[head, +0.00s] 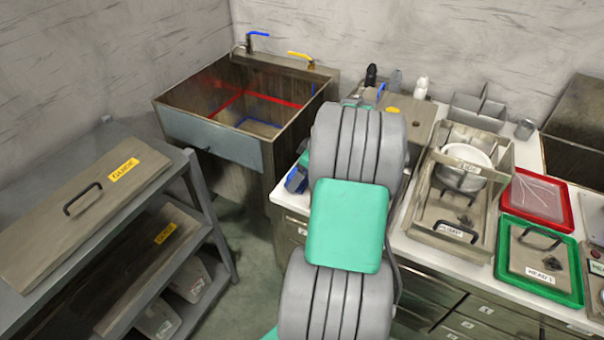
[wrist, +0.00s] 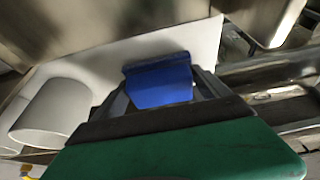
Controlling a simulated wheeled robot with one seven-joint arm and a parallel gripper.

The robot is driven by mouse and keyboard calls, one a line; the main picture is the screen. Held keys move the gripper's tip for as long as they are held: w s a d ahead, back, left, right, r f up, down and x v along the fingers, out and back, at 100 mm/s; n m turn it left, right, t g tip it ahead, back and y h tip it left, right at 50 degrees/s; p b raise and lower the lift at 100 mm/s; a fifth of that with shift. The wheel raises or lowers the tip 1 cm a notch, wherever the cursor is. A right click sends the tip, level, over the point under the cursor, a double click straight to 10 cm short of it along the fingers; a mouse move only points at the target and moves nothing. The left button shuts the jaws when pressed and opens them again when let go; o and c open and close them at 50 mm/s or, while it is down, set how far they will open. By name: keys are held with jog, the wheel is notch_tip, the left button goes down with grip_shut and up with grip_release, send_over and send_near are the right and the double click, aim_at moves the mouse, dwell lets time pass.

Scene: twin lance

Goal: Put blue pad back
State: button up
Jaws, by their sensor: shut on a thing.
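In the wrist view, the blue pad (wrist: 160,84) is held between the fingers of my gripper (wrist: 162,92), which is shut on it. The pad's lower part is hidden by the dark front edge of my gripper. A white surface lies behind the pad. In the head view, my grey and green arm covers the middle, and I cannot make out the gripper's fingers. A small blue thing (head: 297,179) shows just left of my arm at the counter's left end; I cannot tell whether it is the same pad.
A white cylinder (wrist: 52,108) is left of my gripper. In the head view, a sink (head: 215,139) stands behind left and a shelf (head: 85,270) at left. The counter right of my arm holds a metal tray (head: 483,240), a green tray (head: 575,297) and a red tray (head: 568,193).

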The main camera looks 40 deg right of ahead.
jog(key=o, duration=1.1)
jog(key=shift+f, duration=0.1)
jog(key=shift+o, duration=0.2)
jog(key=shift+r+p, duration=0.3)
jog(key=v, duration=1.2)
jog(key=w+a+m+g, duration=0.1)
jog(key=w+a, duration=0.1)
jog(key=a, duration=0.7)
jog(key=w+a, duration=0.2)
jog(key=a, duration=0.6)
jog(key=s+a+f+m, duration=0.1)
jog(key=s+a, duration=0.4)
jog(key=a, duration=0.3)
jog(key=s+a+f+m+h, duration=0.1)
jog(key=s+a+f, duration=0.1)
jog(key=s+a, duration=0.3)
jog(key=a, duration=0.3)
jog(key=shift+s+m+g+h, duration=0.25)
jog(key=shift+m+g+h, duration=0.05)
jog(key=shift+m, duration=0.1)
jog(key=shift+r, duration=0.1)
notch_tip(320, 180, up, 4)
jog(key=p, duration=0.3)
jog(key=shift+w, duration=0.2)
